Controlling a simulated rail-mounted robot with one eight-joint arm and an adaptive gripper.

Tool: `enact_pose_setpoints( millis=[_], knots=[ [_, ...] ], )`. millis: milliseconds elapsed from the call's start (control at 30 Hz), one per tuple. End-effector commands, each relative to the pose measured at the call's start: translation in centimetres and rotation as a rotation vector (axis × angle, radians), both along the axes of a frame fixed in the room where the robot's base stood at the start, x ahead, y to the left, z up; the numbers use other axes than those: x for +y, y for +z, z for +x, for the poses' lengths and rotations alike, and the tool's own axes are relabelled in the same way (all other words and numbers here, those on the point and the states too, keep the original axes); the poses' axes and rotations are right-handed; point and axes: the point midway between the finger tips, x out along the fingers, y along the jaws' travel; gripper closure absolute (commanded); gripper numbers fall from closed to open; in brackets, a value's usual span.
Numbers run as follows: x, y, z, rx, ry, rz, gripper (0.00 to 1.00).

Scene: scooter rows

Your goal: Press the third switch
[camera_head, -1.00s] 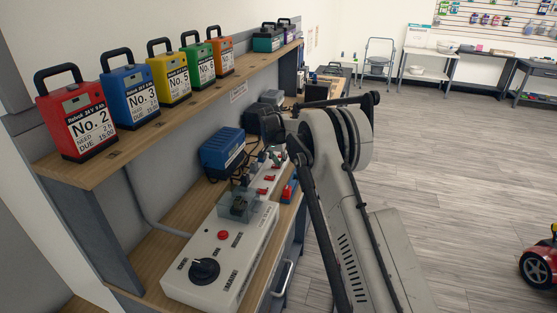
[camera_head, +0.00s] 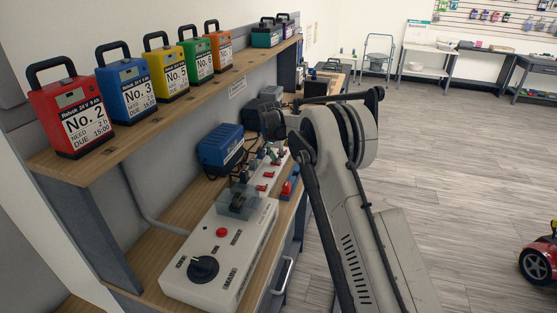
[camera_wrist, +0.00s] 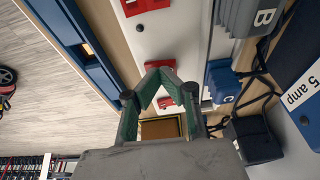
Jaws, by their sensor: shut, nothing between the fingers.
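A white switch panel (camera_head: 252,188) on the lower bench carries red switches in a row, one of them a red switch (camera_head: 261,187) near its front end. In the wrist view the panel (camera_wrist: 172,38) shows a red switch (camera_wrist: 142,6) at the top edge and another red switch (camera_wrist: 167,102) seen between my fingers. My gripper (camera_wrist: 160,68) is shut and empty, its green-padded fingertips meeting over the panel. Whether they touch it I cannot tell. In the head view my gripper (camera_head: 276,154) is small and partly hidden by my arm. No switch numbers are readable.
A white control box (camera_head: 215,262) with a black knob and red button stands in front. A blue charger (camera_head: 221,150) and dark cables lie beside the panel. The upper shelf (camera_head: 125,140) holds several numbered battery packs.

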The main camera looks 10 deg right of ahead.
Motion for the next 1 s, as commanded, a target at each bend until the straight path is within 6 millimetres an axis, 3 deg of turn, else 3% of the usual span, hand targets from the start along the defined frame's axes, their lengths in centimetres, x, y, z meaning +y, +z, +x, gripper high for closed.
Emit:
enact_pose_setpoints(
  millis=[567,767,1000],
  knots=[
    [0.3,1.0,0.2,0.000,0.000,0.000,1.00],
    [-0.1,4.3,0.0,0.000,-0.001,0.000,1.00],
    [-0.3,8.5,-1.6,0.000,-0.001,0.000,1.00]
  ],
)
